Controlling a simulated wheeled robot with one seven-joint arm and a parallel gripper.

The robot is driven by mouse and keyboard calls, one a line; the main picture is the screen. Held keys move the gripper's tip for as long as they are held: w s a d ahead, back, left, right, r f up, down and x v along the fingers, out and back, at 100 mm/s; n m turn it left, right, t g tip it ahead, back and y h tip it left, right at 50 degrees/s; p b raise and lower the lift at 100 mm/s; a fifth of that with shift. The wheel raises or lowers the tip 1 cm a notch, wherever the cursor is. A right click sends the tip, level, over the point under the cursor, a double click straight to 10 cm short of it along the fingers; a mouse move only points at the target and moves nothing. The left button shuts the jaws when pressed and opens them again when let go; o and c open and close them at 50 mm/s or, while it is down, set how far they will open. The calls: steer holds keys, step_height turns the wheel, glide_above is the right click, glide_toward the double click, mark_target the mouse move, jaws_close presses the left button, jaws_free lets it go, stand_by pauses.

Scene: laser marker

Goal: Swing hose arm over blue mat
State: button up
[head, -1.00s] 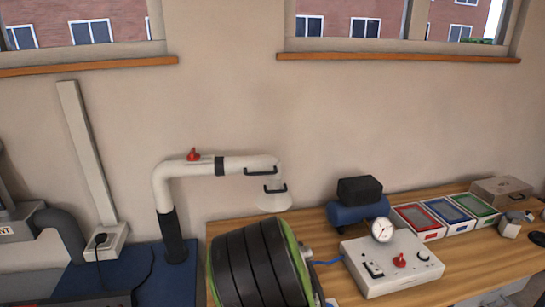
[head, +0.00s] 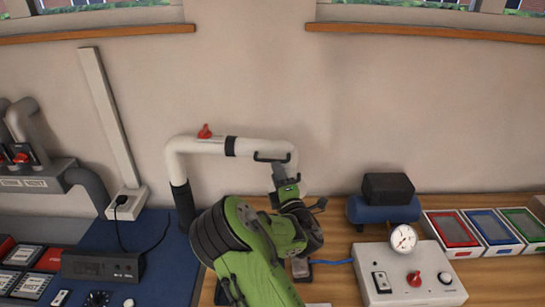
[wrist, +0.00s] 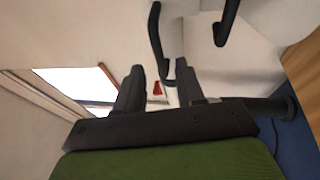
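The white hose arm (head: 210,146) rises from a black sleeve at the back of the blue mat (head: 150,262) and reaches right, its free end over the wooden bench. It carries a red valve knob (head: 205,131) and a black handle (head: 272,157) near its bend. My gripper (head: 287,185) is just below that bend and hides most of the hood. In the wrist view my gripper (wrist: 160,84) has its two fingers apart with nothing visibly clamped. A black handle bar (wrist: 156,35) is just ahead of the fingers; I cannot tell whether they touch.
The wooden bench (head: 335,285) holds a control box (head: 440,285) with a gauge, a blue compressor (head: 380,212), and red, blue and green trays (head: 453,230). A grey pipe (head: 88,182) and a dark console (head: 100,267) are at the left.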

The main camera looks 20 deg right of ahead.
mark_target(271, 160)
steer(key=w, duration=0.4)
steer(key=w+r, duration=0.1)
steer(key=w, duration=0.1)
steer(key=shift+d, duration=0.2)
jaws_close()
